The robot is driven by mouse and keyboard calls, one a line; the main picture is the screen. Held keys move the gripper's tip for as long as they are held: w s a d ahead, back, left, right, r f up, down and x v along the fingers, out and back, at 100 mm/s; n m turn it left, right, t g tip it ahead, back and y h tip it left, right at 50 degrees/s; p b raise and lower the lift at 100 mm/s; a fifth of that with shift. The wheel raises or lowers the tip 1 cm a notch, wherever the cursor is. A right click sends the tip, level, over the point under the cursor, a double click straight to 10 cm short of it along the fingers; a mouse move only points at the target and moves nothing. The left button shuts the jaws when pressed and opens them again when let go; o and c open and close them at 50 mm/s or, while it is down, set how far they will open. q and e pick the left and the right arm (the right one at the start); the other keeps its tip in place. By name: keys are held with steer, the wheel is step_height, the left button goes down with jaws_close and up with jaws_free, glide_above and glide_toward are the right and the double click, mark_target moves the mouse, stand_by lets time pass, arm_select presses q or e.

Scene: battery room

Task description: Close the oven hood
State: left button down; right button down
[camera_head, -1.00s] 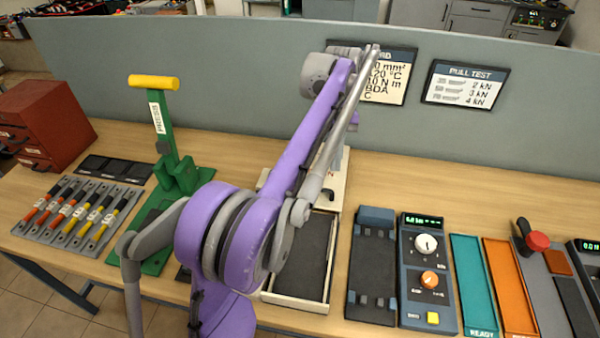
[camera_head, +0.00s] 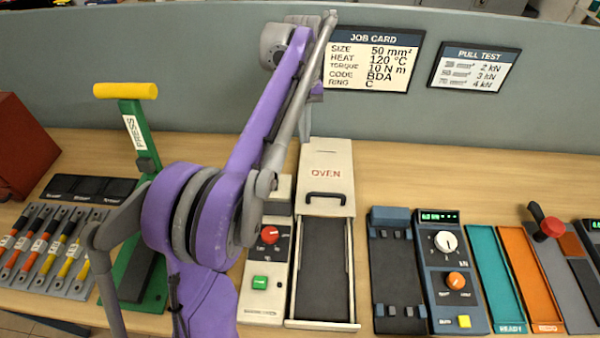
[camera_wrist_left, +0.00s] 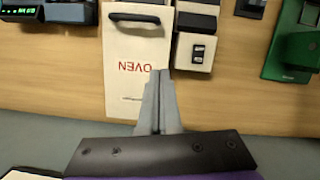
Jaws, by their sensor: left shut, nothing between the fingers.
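The oven has a cream hood (camera_head: 327,160) marked OVEN with a black handle (camera_head: 325,197) at its front edge. The hood sits at the back of the oven, and the dark oven bed (camera_head: 323,265) in front of it is uncovered. My left gripper (camera_head: 305,122) is behind the hood's back end, partly hidden by my arm. In the left wrist view its fingers (camera_wrist_left: 158,74) are together and empty, over the hood (camera_wrist_left: 135,75) close to the lettering. The handle (camera_wrist_left: 134,17) shows beyond the fingertips. Whether they touch the hood I cannot tell.
The oven's control panel (camera_head: 267,255) with a red knob and green button stands left of the bed. A green press (camera_head: 140,165) with a yellow handle is further left. A pull tester (camera_head: 450,270) is at right. A grey partition (camera_head: 200,80) closes the back.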

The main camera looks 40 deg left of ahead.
arm_select(q)
glide_above(307, 181)
steer(key=x, duration=0.3)
steer(key=a+x, duration=0.1)
steer(key=x, duration=0.2)
steer(key=w+x, duration=0.1)
steer(key=x, duration=0.2)
steer(key=shift+a+f+b, duration=0.3)
steer(key=shift+a+b, duration=0.05)
steer(key=shift+s+d+f, duration=0.3)
steer(key=shift+s+d, duration=0.35)
steer(key=shift+s, duration=0.1)
steer(key=shift+s+d+f, duration=0.25)
steer(key=shift+s+d, duration=0.45)
steer(key=shift+s, duration=0.05)
arm_select(e)
steer(key=shift+s+f, duration=0.1)
steer(key=shift+f, duration=0.2)
arm_select(q)
steer(key=shift+s, duration=0.1)
arm_select(e)
steer(key=shift+d, duration=0.1)
